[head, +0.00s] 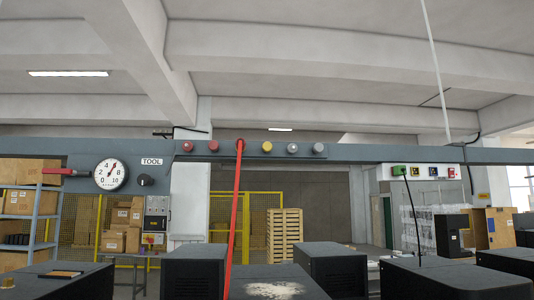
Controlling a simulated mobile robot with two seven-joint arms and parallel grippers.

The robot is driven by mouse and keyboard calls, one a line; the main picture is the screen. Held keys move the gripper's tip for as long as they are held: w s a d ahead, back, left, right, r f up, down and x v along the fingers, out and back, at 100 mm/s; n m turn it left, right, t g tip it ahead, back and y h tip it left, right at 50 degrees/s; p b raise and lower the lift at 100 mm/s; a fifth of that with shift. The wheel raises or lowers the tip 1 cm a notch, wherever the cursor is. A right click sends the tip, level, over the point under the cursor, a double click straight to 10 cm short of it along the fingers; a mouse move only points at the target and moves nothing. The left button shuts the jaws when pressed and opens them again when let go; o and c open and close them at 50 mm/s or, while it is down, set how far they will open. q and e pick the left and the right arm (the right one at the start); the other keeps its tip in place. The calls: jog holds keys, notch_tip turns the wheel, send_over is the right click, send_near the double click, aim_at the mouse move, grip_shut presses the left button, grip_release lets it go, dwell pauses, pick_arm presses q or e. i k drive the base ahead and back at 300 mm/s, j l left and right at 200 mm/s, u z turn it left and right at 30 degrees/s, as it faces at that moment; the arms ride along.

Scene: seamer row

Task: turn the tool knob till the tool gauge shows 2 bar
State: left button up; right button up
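The tool gauge (111,174) is a round white dial at the left of the grey overhead rail, marked from 0 to 10. Neither of my grippers shows in the head view.
A red-handled valve (60,171) is left of the gauge. A red hose (235,210) hangs from a rail port. Several coloured couplings (267,146) line the rail (360,153). Dark boxes (333,265) stand below.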

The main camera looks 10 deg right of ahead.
aim_at(145, 180)
jog(key=i, duration=0.65)
jog(key=k+j+z, duration=0.15)
jog(key=j, duration=0.25)
jog(key=k+j+z, duration=0.2)
jog(key=j, duration=0.2)
jog(key=k+j+z, duration=0.15)
jog(key=k+j, duration=0.15)
